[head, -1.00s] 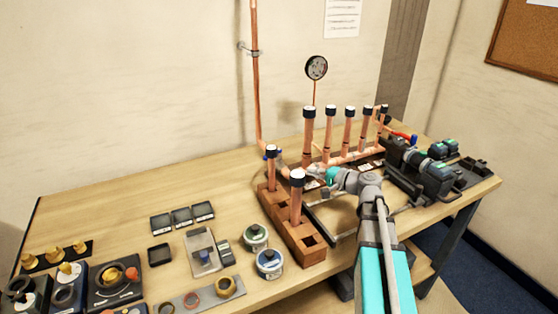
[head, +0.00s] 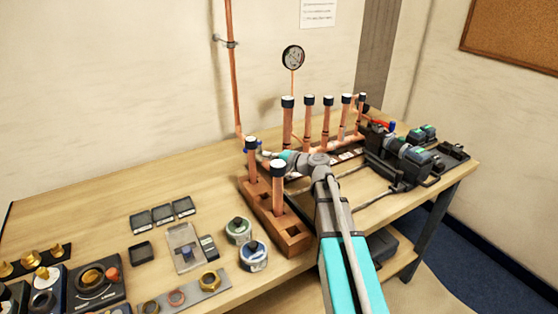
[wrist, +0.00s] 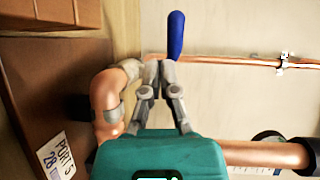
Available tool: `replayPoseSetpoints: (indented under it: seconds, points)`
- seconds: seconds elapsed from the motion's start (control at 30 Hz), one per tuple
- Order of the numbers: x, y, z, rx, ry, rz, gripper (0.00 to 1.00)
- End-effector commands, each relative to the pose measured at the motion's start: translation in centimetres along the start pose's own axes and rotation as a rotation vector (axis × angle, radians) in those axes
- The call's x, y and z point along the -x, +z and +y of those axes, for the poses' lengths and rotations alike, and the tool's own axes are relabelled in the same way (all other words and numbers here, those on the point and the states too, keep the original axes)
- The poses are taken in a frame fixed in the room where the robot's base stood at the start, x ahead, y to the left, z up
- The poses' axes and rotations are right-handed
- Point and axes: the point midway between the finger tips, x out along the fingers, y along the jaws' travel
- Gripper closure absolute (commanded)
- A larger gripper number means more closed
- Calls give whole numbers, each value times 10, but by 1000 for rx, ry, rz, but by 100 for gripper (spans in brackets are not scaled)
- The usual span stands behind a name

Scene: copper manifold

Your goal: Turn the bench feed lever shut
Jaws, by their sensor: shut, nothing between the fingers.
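The bench feed lever shows in the wrist view as a blue handle (wrist: 176,36), standing upright in the picture just beyond my fingertips. My gripper (wrist: 158,66) is shut and empty, its tips at the lower end of the blue handle; I cannot tell whether they touch it. In the head view my gripper (head: 268,156) is low beside the foot of the wall-fed copper pipe (head: 233,85), behind the front capped pipes. The lever is tiny there and mostly hidden. The valve body is largely hidden behind the fingers in the wrist view.
Capped copper pipes (head: 287,124) stand in a row right of my gripper, with a gauge (head: 293,57) behind. A wooden rack (head: 290,240) with two capped pipes stands close in front. A red handle (head: 383,124) is further right. The left back of the bench is clear.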

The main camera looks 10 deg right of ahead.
Motion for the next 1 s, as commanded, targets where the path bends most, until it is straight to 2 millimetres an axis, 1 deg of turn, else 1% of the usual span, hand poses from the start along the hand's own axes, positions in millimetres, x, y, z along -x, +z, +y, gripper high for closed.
replayPoseSetpoints:
  seconds: [0.03, 0.2, 0.4, 0.8, 1.0]
  points:
    - [-9, -1, -2, 0, 0, -1, 100]
    - [-28, -1, -9, 0, 0, -1, 100]
    - [-39, 0, -12, 0, 0, 1, 100]
    - [-40, 0, -12, 0, 0, 1, 100]
    - [-37, -4, -12, -3, 1, 22, 100]
